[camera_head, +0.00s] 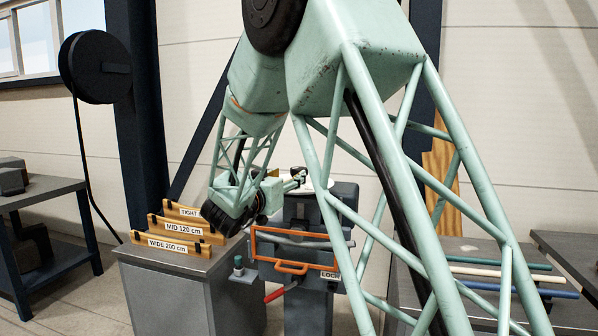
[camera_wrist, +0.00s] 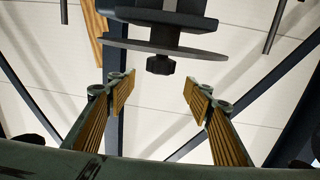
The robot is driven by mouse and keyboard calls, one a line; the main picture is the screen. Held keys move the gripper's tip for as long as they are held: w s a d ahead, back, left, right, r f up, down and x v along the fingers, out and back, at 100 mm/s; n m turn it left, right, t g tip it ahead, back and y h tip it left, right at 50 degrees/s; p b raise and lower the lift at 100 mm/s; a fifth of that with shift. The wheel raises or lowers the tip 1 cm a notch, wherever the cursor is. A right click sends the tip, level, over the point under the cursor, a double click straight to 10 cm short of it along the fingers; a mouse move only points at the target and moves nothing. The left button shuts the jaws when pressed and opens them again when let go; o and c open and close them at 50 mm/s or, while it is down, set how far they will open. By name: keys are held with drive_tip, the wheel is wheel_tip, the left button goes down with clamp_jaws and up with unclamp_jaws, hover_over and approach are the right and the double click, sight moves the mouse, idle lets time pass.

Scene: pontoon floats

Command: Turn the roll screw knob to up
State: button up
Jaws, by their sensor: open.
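In the wrist view a small dark lobed knob (camera_wrist: 160,65) hangs below the rim of a thin grey disc (camera_wrist: 190,52). I cannot tell for certain that it is the roll screw knob, and no "up" mark is readable. My gripper (camera_wrist: 159,84) is open and empty. Its two ribbed, wood-coloured fingers stand on either side of the knob's line, apart from it, with the knob just beyond the tips. In the head view my gripper (camera_head: 299,177) is small, at the top of the dark machine stand (camera_head: 303,212); the knob cannot be made out there.
A grey cabinet (camera_head: 180,285) at left bears labelled wooden blocks (camera_head: 176,245). Coloured rods (camera_head: 500,272) lie on the right bench. My arm hides much of the middle.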

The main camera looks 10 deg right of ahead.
sight(296, 171)
drive_tip(key=b+x, duration=0.1)
drive_tip(key=x, duration=0.9)
drive_tip(key=shift+w+d+b, duration=0.2)
drive_tip(key=shift+b, duration=0.1)
drive_tip(key=shift+c, duration=0.6)
drive_tip(key=c, duration=0.8)
